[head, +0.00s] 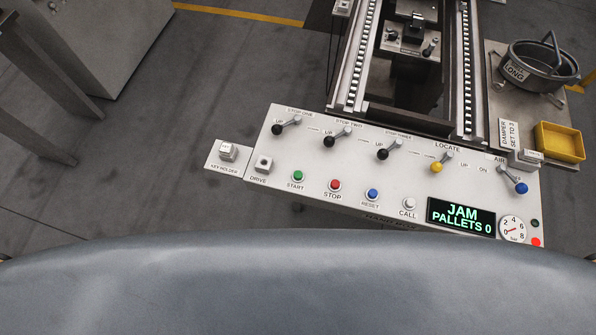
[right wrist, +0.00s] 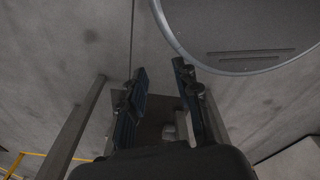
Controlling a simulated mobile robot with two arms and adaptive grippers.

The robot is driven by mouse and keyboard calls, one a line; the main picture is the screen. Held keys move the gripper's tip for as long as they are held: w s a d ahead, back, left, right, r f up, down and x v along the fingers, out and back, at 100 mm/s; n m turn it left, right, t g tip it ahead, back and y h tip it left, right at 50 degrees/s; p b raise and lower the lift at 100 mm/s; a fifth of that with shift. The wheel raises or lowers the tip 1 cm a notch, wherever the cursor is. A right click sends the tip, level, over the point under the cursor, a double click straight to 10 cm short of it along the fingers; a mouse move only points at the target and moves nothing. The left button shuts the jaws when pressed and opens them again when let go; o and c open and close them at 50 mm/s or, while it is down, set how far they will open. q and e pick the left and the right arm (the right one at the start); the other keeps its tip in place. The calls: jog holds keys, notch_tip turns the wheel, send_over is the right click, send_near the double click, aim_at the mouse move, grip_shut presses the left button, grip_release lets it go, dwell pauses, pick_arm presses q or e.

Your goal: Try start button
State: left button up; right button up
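The green start button (head: 298,175) sits on the white control panel (head: 318,193), at its lower left between the drive switch (head: 263,163) and the red stop button (head: 335,185). The panel display (head: 461,217) reads "JAM PALLETS 0" in green letters. Neither gripper shows in the head view. In the right wrist view my right gripper (right wrist: 160,68) has its two dark fingers apart with nothing between them. It is over grey floor, and no button shows there. My left gripper is out of view.
Blue reset (head: 372,194) and white call (head: 409,204) buttons continue the row. Black-knobbed levers, a yellow-knobbed locate lever (head: 437,167) and a blue-knobbed air lever (head: 521,188) stand behind it. A key holder (head: 228,151) is at left. The conveyor (head: 357,60) runs behind; a yellow tray (head: 560,142) is right.

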jog(key=shift+a, duration=0.15)
grip_shut()
jog(key=shift+s+a, duration=0.2)
jog(key=shift+s+d, duration=0.1)
jog(key=shift+d, duration=0.2)
dwell(0.4)
